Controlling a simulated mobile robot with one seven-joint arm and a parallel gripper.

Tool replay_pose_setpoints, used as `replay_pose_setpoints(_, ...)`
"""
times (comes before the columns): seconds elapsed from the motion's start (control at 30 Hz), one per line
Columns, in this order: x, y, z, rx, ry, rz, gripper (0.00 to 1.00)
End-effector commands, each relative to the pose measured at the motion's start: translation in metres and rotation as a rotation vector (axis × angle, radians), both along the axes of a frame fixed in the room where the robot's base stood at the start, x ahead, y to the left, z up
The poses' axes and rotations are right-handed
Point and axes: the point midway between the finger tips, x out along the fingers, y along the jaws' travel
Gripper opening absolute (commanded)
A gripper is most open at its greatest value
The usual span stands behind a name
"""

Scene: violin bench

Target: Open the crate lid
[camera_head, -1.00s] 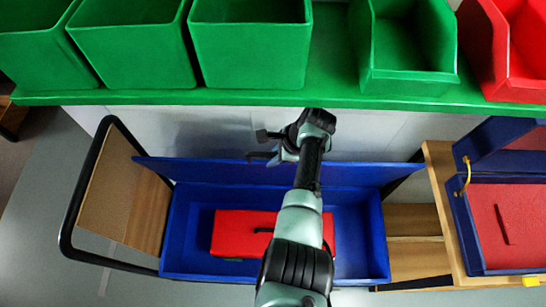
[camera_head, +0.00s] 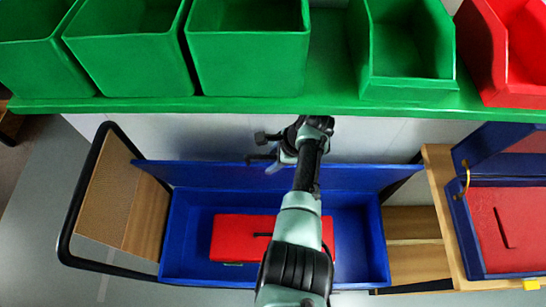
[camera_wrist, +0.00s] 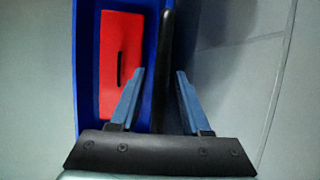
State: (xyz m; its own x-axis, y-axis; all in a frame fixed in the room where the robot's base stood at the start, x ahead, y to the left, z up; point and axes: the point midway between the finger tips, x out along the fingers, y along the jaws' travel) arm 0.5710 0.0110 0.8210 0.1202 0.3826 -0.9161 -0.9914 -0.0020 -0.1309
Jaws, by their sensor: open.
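The blue crate (camera_head: 177,240) stands open on a cart, with its inside in plain view. Its blue lid (camera_head: 220,175) is raised along the far side of the crate, its upper edge toward the grey wall. My gripper (camera_head: 270,152) is at the lid's upper edge, near the middle of its length. In the wrist view my gripper (camera_wrist: 160,75) is open, with a dark edge, seemingly the lid's (camera_wrist: 168,60), running between the two blue fingers. I cannot tell whether either finger touches it. My arm hides part of the lid and crate.
A red case (camera_head: 230,240) with a dark handle lies inside the crate. A green shelf with green bins (camera_head: 250,60) and a red bin (camera_head: 487,60) hangs above. A blue case with red lining (camera_head: 500,225) stands open on the right. A black cart handle (camera_head: 75,205) rises left.

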Motion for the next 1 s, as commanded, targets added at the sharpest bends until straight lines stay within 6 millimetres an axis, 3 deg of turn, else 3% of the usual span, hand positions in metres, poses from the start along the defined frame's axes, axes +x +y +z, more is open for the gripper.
replay_pose_setpoints(0.17, -0.001, -0.004, 0.011, 0.0, -0.001, 0.0, 0.47)
replay_pose_setpoints(0.7, -0.012, -0.041, 0.098, -0.001, -0.003, -0.001, 0.47)
replay_pose_setpoints(1.0, -0.014, -0.046, 0.11, 0.0, -0.001, -0.001, 0.47)
